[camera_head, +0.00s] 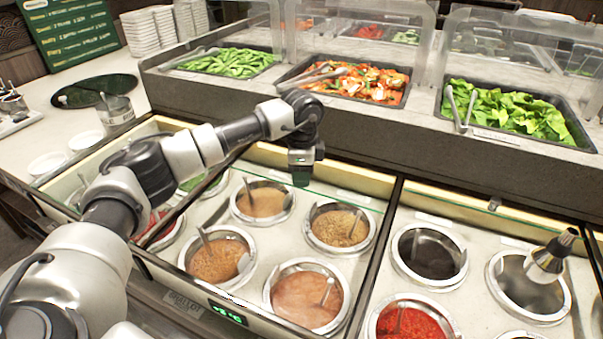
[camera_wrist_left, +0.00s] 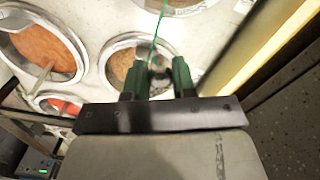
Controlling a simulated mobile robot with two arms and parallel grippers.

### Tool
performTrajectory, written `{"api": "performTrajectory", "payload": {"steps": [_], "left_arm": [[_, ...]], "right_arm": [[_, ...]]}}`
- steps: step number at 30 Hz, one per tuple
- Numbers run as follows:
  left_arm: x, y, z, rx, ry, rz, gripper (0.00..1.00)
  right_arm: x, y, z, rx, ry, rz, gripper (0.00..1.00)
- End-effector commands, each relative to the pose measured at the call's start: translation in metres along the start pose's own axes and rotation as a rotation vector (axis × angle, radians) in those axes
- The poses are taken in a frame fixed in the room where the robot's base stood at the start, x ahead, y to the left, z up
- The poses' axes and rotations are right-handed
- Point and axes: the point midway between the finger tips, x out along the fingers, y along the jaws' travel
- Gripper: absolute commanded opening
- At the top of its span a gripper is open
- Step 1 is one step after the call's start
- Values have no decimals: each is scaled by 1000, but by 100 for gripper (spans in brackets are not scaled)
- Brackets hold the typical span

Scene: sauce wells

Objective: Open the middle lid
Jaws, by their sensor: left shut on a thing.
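The middle lid (camera_head: 350,201) is a clear glass pane over the middle section of sauce wells. It shows mainly as a thin greenish edge line near the back of that section. My left gripper (camera_head: 301,180) points down at this edge. In the left wrist view, the green-padded fingers (camera_wrist_left: 158,78) are shut on a small round knob (camera_wrist_left: 159,70) at the thin green glass edge (camera_wrist_left: 156,40). The gripper hides most of the knob. How far the pane reaches over the wells is hard to tell. My right gripper is not in view.
Sauce wells with ladles (camera_head: 217,258) lie below the glass. The right section has another knob (camera_head: 494,203) and a black-and-silver object (camera_head: 551,256) over a well. Food trays (camera_head: 330,82) behind clear guards stand at the back.

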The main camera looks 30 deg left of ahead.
Motion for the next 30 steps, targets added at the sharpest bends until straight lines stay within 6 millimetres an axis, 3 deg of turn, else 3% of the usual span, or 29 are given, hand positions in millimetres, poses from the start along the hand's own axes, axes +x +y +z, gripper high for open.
{"api": "performTrajectory", "payload": {"steps": [12,24,25,30], "left_arm": [[0,-39,-17,-1,2,-2,0],[-1,-44,-18,1,1,-2,0],[-1,-44,-18,1,1,-2,29],[-1,-44,-18,1,1,-1,51]], "right_arm": [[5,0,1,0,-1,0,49],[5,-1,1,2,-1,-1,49],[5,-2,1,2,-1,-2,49],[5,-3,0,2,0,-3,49]]}}
